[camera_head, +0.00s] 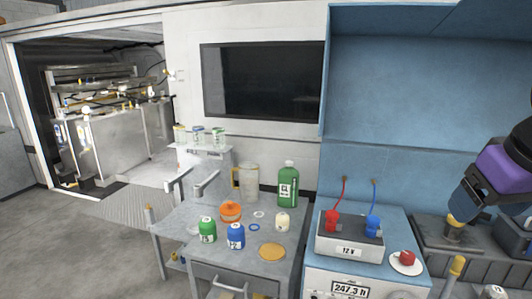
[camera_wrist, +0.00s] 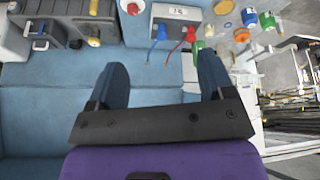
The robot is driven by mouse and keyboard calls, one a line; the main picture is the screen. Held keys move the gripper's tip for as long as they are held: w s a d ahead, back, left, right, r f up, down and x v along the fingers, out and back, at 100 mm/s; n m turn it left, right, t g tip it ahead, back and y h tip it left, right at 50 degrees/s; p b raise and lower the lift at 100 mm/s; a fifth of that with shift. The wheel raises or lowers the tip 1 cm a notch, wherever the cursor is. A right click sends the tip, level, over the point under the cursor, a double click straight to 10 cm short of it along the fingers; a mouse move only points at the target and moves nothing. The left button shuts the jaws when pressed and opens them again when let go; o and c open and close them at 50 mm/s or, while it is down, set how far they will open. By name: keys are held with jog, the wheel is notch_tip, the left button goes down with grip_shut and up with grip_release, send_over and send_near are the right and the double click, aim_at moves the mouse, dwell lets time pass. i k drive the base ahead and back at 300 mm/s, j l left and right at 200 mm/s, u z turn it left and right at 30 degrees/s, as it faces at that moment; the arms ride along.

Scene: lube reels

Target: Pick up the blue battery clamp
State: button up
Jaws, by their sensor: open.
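The blue battery clamp (camera_head: 373,226) sits on the right side of the 12 V battery box (camera_head: 349,250), with a blue cable rising behind it. The red clamp (camera_head: 332,222) sits to its left. In the wrist view, which looks upside down, the blue clamp (camera_wrist: 161,32) shows beyond the fingers, left of the red clamp (camera_wrist: 191,34). My gripper (camera_wrist: 161,66) is open, with nothing between its fingers. It is apart from the clamp; in the head view my arm's purple part is up at the right edge.
The battery box is on a blue bench, next to a red button (camera_head: 407,258) on a white base. A grey table to the left holds a large green bottle (camera_head: 288,184) and several small bottles. A grey box (camera_head: 450,245) is at the right. A blue panel stands behind.

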aim_at(374, 222)
jog(key=i+l+z, duration=0.65)
jog(key=i, duration=0.3)
jog(key=k+j, duration=0.05)
jog(key=j, duration=0.05)
